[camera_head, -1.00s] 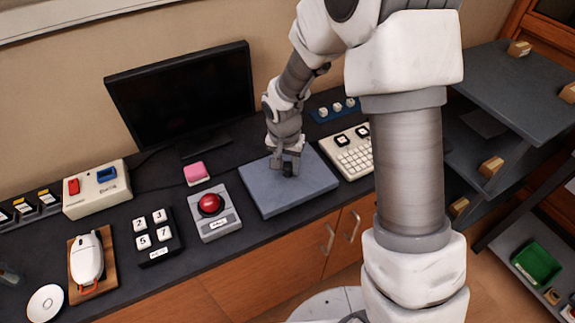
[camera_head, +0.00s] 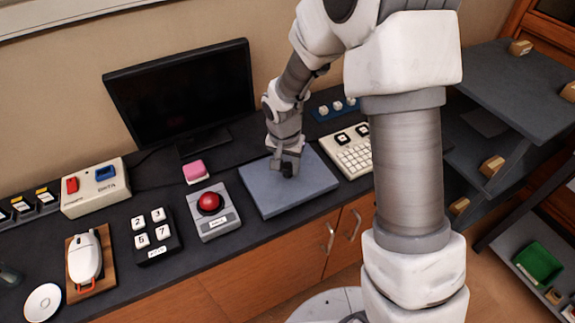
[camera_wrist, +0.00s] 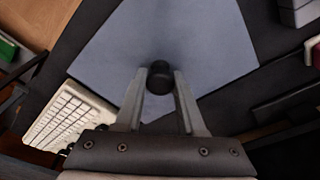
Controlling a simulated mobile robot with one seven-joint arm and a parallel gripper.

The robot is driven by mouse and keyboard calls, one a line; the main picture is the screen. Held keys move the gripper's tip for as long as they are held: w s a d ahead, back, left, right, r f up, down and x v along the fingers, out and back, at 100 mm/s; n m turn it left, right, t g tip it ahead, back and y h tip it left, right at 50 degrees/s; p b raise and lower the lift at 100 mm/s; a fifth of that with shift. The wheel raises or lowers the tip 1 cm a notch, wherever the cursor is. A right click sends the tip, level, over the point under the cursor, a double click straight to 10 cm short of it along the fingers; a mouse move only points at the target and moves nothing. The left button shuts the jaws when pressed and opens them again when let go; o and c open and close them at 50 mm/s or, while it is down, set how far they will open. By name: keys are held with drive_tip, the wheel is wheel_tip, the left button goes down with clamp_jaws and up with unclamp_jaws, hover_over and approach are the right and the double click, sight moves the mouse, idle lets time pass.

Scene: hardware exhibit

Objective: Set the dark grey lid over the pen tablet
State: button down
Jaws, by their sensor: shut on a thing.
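A wide, flat grey-blue slab (camera_head: 258,193) lies on the dark counter. It appears to be the lid, with a short black knob (camera_wrist: 160,76) standing at its middle. My gripper (camera_head: 287,167) points down over the slab, shut on the knob, with one finger on each side of it in the wrist view. The slab looks flat and level; I cannot tell whether it rests on the counter or on something else. No separate pen tablet shows; anything beneath the slab is hidden.
A red button box (camera_head: 216,222) stands close left of the slab, and a white keyboard-like panel (camera_head: 354,158) close right. A pink block (camera_head: 196,172) and a monitor (camera_head: 180,95) stand behind. The counter's front edge is close in front of the slab.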

drive_tip(key=shift+f+b, duration=0.45)
drive_tip(key=shift+f, duration=0.05)
unclamp_jaws()
idle(0.6)
drive_tip(key=shift+r, duration=0.2)
drive_tip(key=shift+r+p, duration=2.25)
drive_tip(key=shift+r, duration=1.1)
